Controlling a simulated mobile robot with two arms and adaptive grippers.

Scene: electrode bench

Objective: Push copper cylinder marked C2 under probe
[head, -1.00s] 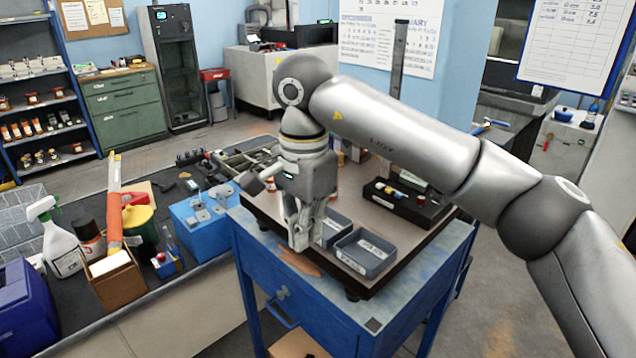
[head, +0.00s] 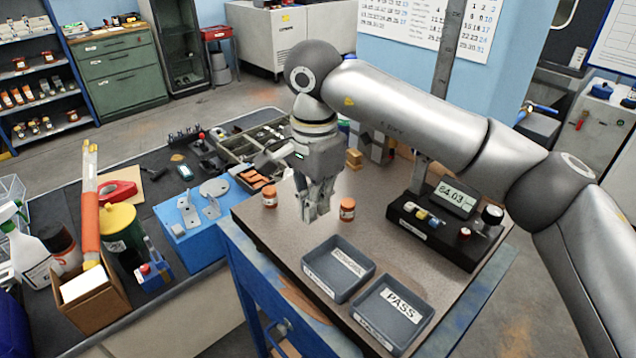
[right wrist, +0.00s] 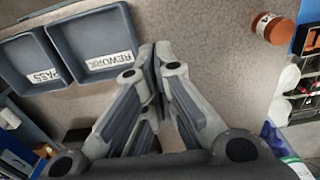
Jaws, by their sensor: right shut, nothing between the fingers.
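Two small copper cylinders with pale bands stand on the bench plate (head: 290,235). The left cylinder (head: 269,197) is left of my right gripper, and the right cylinder (head: 347,209) is close to its right. I cannot read their marks in the head view. One copper cylinder (right wrist: 276,29) shows at upper right in the right wrist view, its mark unclear. My right gripper (head: 316,214) points down between the cylinders, shut and empty; its fingers also show in the right wrist view (right wrist: 155,55). The probe stand's column (head: 448,65) rises behind my arm, which hides part of it. My left gripper is out of view.
The REWORK tray (head: 309,275) and PASS tray (head: 362,327) sit at the plate's front. A black console with a readout (head: 455,199) stands at the right. A small wooden block (head: 353,160) lies behind the gripper. The plate is clear between trays and cylinders.

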